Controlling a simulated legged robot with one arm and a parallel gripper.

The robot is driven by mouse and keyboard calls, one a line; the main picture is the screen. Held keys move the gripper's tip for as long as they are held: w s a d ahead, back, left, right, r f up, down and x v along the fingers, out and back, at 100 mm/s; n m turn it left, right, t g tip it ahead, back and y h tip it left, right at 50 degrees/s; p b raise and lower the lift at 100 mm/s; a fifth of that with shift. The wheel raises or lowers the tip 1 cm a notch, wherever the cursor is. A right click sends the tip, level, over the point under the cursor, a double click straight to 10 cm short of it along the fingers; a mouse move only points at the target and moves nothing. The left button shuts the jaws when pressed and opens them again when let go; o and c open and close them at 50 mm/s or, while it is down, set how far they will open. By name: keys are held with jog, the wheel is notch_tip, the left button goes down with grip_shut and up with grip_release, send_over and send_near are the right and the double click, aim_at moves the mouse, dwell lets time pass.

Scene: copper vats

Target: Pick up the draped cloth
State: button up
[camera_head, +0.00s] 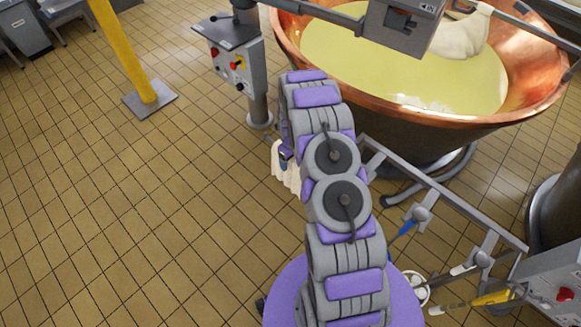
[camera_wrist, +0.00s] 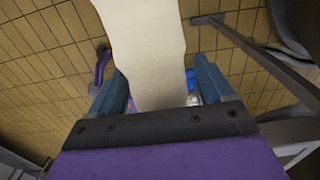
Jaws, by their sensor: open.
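The draped cloth is cream-white. In the wrist view the cloth (camera_wrist: 150,45) hangs as a long strip that runs from the top edge down between my two fingers. My gripper (camera_wrist: 160,85) is open, with one blue-grey finger on each side of the cloth; I cannot tell whether either finger touches it. In the head view only a lower part of the cloth (camera_head: 278,165) shows, left of my arm, and the arm hides the rest. A bit of my gripper (camera_head: 286,152) shows beside it there. What the cloth hangs from is hidden.
A copper vat (camera_head: 545,105) of pale yellow liquid stands beyond my arm, with another whitish cloth (camera_head: 462,36) hanging at its back. A grey rail (camera_head: 440,190) with brushes runs right of my arm. A control post (camera_head: 258,100) stands nearby.

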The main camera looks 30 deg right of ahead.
jog(key=shift+f, duration=0.65)
jog(key=shift+r, duration=0.1)
jog(key=c, duration=1.1)
jog(key=shift+c, duration=0.2)
